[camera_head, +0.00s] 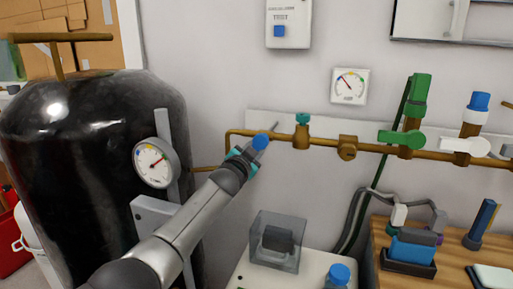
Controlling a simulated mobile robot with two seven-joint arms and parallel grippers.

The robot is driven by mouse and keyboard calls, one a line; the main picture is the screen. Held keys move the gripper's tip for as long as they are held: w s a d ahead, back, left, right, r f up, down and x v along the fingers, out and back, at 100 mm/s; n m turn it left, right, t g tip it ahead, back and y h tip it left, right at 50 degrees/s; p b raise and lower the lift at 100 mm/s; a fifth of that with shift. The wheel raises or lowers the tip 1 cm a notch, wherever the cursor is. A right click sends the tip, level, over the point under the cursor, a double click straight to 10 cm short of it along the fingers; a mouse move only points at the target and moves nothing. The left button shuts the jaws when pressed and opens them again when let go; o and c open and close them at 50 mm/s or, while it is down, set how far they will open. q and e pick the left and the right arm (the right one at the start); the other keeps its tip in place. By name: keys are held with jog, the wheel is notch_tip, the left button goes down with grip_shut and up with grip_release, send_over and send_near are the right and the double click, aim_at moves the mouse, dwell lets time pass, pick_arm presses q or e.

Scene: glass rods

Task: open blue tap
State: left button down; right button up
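A brown pipe (330,145) runs along the white wall and carries several fittings. A small round blue knob (261,141) shows at the pipe's left part, right at the tip of my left gripper (254,148). My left arm reaches up from the lower left. The fingers are small and overlap the knob, so I cannot tell whether they grip it. A white valve with a blue cap (479,102) stands on the pipe at the right, with a white lever (466,145), away from the gripper. My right gripper is not in view.
A black tank (75,150) with a round gauge (154,162) stands at the left. A green-handled valve (402,137) and a teal-topped fitting (302,119) sit on the pipe. A clear box (278,241) and a wooden bench (400,280) stand below.

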dwell(0.3)
pick_arm(q)
jog(key=c, duration=0.7)
grip_release()
jog(key=shift+o, duration=0.4)
jog(key=shift+r, duration=0.15)
